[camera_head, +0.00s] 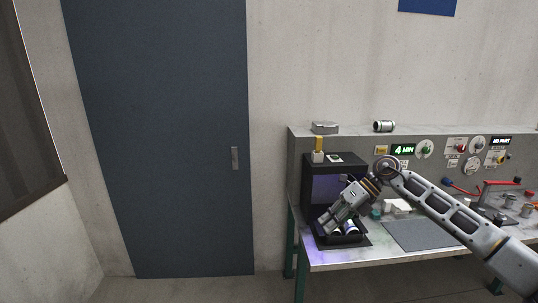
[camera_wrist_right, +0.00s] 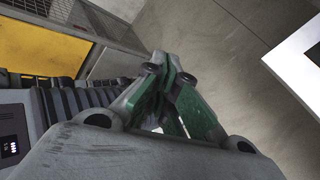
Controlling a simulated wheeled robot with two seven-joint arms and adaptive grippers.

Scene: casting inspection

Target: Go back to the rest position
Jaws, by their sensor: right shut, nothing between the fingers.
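My right arm reaches in from the lower right of the head view. Its gripper (camera_head: 330,224) points down and to the left, in front of the black inspection box (camera_head: 310,190) at the left end of the bench. The right wrist view shows the gripper's fingers (camera_wrist_right: 172,68) from behind, with green inner sides, drawn together and empty. In the head view, shiny cylindrical pieces (camera_head: 349,228) lie at the foot of the box, partly hidden by the gripper. I cannot tell whether the gripper touches them. My left gripper is not in view.
The bench (camera_head: 330,257) carries a grey mat (camera_head: 420,235), and a red-handled clamp (camera_head: 500,186) stands at its right. A back panel (camera_head: 450,140) with dials rises behind. A blue door (camera_head: 165,140) and bare floor are to the left.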

